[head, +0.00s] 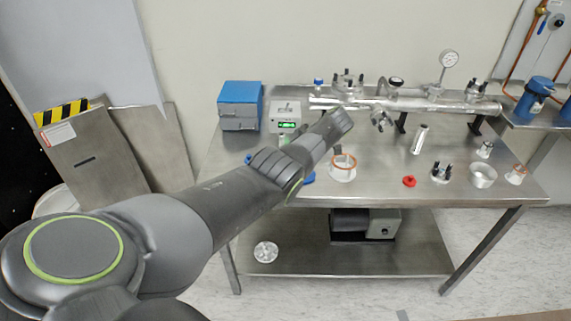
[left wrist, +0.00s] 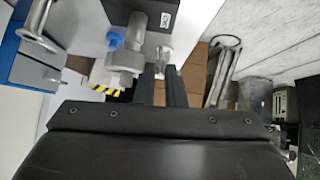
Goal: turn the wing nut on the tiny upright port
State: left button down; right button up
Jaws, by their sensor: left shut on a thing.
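The steel manifold (head: 440,105) lies along the back of the steel table, with several clamped ports on it. A small upright port with a blue cap (head: 318,82) stands at its left end; the blue cap also shows in the left wrist view (left wrist: 115,40). My left gripper (head: 338,120) reaches up to the left part of the manifold, its fingers hidden by the wrist in the head view. In the left wrist view its fingers (left wrist: 161,75) are closed about a small metallic piece, seemingly the wing nut (left wrist: 164,58), beside the port's grey fitting (left wrist: 122,60). My right gripper is not in view.
A blue box (head: 240,105) and a white display unit (head: 285,115) stand left of the manifold. A red ring (head: 409,181), a metal cup (head: 483,176) and small fittings lie on the front right of the table.

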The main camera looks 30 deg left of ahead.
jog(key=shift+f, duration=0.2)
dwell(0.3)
pick_arm(q)
jog(key=c, duration=1.6)
grip_release()
jog(key=shift+c, duration=0.2)
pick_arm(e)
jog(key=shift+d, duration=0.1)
